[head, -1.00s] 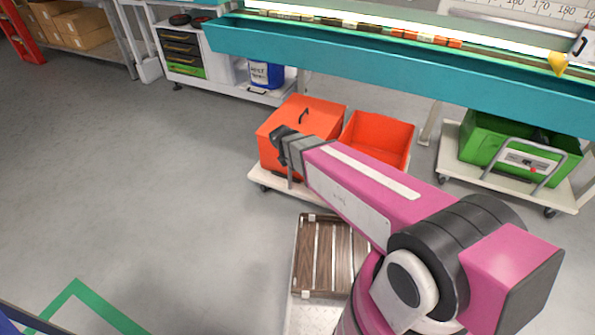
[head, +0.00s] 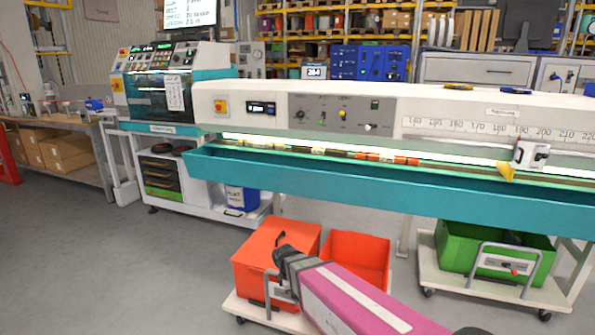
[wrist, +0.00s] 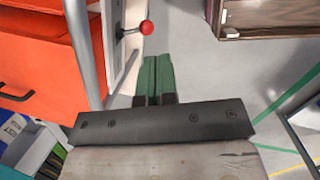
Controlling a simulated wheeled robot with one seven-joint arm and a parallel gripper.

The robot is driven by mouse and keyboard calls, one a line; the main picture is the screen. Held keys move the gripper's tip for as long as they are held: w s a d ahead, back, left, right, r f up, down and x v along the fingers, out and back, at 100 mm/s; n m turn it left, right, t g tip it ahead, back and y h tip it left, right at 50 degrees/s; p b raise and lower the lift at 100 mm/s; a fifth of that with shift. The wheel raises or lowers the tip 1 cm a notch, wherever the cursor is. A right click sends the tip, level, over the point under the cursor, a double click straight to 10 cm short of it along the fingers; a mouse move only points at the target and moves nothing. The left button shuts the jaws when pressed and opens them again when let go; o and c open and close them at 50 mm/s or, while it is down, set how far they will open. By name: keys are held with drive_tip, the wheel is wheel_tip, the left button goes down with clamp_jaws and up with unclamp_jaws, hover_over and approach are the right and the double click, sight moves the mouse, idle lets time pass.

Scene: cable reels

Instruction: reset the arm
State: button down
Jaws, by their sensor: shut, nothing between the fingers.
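My pink arm (head: 365,302) reaches in from the bottom of the head view. Its dark end is in front of the orange lidded bin (head: 250,268), and the fingers cannot be made out there. In the wrist view my gripper (wrist: 155,62) shows two green fingers side by side, shut with nothing between them. They point over the grey floor, beside a red ball knob (wrist: 146,27) on the bin cart's panel. The orange bin (wrist: 35,50) is left of them in that view, with a grey bar handle (wrist: 84,45) between.
An open orange bin (head: 357,262) stands beside the lidded one on a low cart. A green bin (head: 455,248) is on another cart at right. The long machine with a teal trough (head: 400,193) spans behind. A wooden crate (wrist: 268,18) is near the gripper. Floor at left is clear.

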drive_tip(key=s+d+r+m+y, duration=0.1)
drive_tip(key=s+d+r+m, duration=0.1)
drive_tip(key=d+m, duration=0.7)
drive_tip(key=s+d+r+m+g+y, duration=0.1)
drive_tip(key=s+d+r+m, duration=0.1)
drive_tip(key=d+m, duration=0.7)
drive_tip(key=shift+d+r, duration=0.8)
drive_tip(key=shift+d, duration=0.3)
